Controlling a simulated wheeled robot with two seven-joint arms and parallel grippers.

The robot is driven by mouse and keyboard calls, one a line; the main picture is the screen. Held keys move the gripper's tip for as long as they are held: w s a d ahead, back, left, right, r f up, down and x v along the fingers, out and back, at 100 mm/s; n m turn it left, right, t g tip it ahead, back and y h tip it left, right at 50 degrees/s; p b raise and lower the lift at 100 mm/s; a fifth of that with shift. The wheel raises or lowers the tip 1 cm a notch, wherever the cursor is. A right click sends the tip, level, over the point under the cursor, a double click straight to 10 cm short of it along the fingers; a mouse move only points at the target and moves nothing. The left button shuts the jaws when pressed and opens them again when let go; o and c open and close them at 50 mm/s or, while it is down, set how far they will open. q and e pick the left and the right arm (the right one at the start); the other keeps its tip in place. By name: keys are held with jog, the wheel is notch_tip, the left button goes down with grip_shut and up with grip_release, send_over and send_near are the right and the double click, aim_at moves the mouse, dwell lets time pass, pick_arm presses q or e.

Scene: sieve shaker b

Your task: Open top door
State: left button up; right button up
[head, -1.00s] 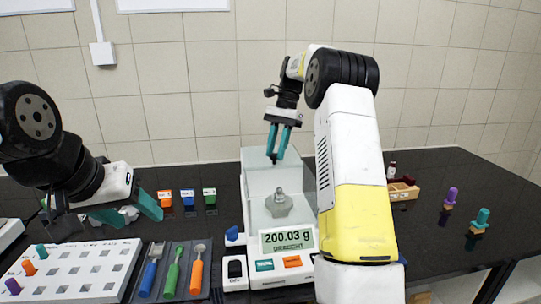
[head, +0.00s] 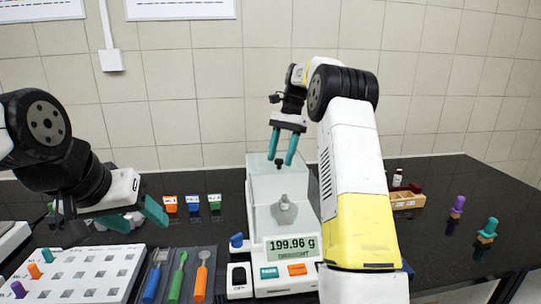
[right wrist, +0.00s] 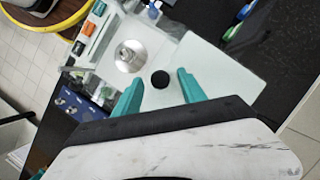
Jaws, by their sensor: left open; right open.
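The balance (head: 285,250) stands mid-table with a clear glass draft shield (head: 267,195); its display reads 199.96 g. A metal weight (head: 283,212) is inside on the pan and also shows in the right wrist view (right wrist: 130,56). The top door (right wrist: 200,62) looks closed and carries a round black knob (right wrist: 160,79). My right gripper (head: 281,160) is open above the door, pointing down; in the right wrist view its fingers (right wrist: 160,91) lie on either side of the knob, not visibly touching it. My left gripper (head: 138,218) is open and empty at left.
A white rack (head: 85,272) with coloured pegs and a dark tray (head: 205,265) of tools lie at front left. Three small coloured boxes (head: 192,203) stand behind them. A wooden block (head: 405,200) and purple and teal pegs (head: 487,230) are at right, where the table is mostly clear.

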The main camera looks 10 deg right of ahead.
jog(key=shift+r, duration=0.1)
jog(key=shift+r, duration=0.3)
jog(key=shift+s+a+r, duration=0.1)
jog(key=shift+s+r, duration=0.2)
jog(key=shift+r, duration=0.45)
jog(key=shift+s+a+r, duration=0.1)
jog(key=shift+s+r, duration=0.15)
jog(key=shift+r, duration=0.45)
jog(key=s+a+r, duration=0.1)
jog(key=s+a, duration=0.3)
jog(key=s, duration=1)
jog(key=shift+s+r, duration=0.15)
jog(key=s+f+n+t+h, duration=0.1)
jog(key=s+f+n+t, duration=0.1)
jog(key=s+n+t, duration=0.7)
jog(key=s+n, duration=0.1)
jog(key=s, duration=0.6)
